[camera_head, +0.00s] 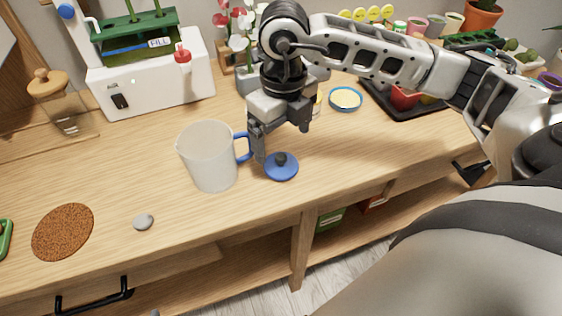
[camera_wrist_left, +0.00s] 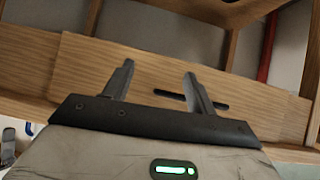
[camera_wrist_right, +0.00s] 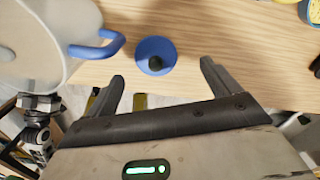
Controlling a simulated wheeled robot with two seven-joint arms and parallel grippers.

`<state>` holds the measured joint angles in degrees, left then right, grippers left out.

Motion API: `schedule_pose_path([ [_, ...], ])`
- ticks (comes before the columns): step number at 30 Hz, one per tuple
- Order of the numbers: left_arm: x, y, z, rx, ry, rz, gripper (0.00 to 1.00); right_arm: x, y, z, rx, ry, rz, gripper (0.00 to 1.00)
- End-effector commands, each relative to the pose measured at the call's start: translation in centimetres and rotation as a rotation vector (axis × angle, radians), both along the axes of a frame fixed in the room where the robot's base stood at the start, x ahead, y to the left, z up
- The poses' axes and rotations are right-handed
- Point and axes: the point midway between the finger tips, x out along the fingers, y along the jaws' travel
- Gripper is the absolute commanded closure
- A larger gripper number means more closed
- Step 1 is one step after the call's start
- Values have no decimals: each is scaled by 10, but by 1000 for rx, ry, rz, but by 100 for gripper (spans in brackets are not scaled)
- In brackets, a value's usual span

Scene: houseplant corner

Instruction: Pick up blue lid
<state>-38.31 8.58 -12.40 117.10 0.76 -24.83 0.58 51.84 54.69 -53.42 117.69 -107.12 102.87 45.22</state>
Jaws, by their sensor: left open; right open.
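The blue lid (camera_head: 281,168) is a round disc with a dark knob, lying flat on the wooden table just right of a white mug (camera_head: 208,157) with a blue handle. It also shows in the right wrist view (camera_wrist_right: 155,57), ahead of the open fingers and roughly between them. My right gripper (camera_head: 280,143) is open and empty, with its fingers pointing down close to the lid and the mug handle. In the right wrist view the fingertips (camera_wrist_right: 162,70) are apart. My left gripper (camera_wrist_left: 158,72) is open and empty, facing a wooden panel; it is not seen in the head view.
The mug stands close beside the lid. A grey pebble (camera_head: 144,222) and a brown round mat (camera_head: 63,231) lie to the left. A white machine (camera_head: 155,75) stands behind. A blue-rimmed round dish (camera_head: 345,99) and a black tray (camera_head: 385,106) are at back right. Table right of the lid is clear.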

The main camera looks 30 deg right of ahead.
Motion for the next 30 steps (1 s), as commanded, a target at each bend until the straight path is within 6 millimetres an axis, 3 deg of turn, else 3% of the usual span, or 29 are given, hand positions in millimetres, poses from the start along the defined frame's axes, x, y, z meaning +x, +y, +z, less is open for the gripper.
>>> schedule_pose_path([
  [10, 5, 2, 9, 6, -11, 2, 43, -5, 7, -44, 1, 3, 0, 11],
  [19, 4, 2, 4, 5, -1, 6, 43, -4, 7, -51, 1, -1, 1, 11],
  [20, 4, 2, 4, 4, -2, 6, 43, -4, 7, -51, 1, -1, 1, 14],
  [25, 4, 1, 5, 3, -2, 8, 43, -4, 7, -51, 1, -1, 1, 59],
  [30, 3, 2, 6, 2, -2, 8, 43, -4, 7, -51, 1, -1, 1, 59],
])
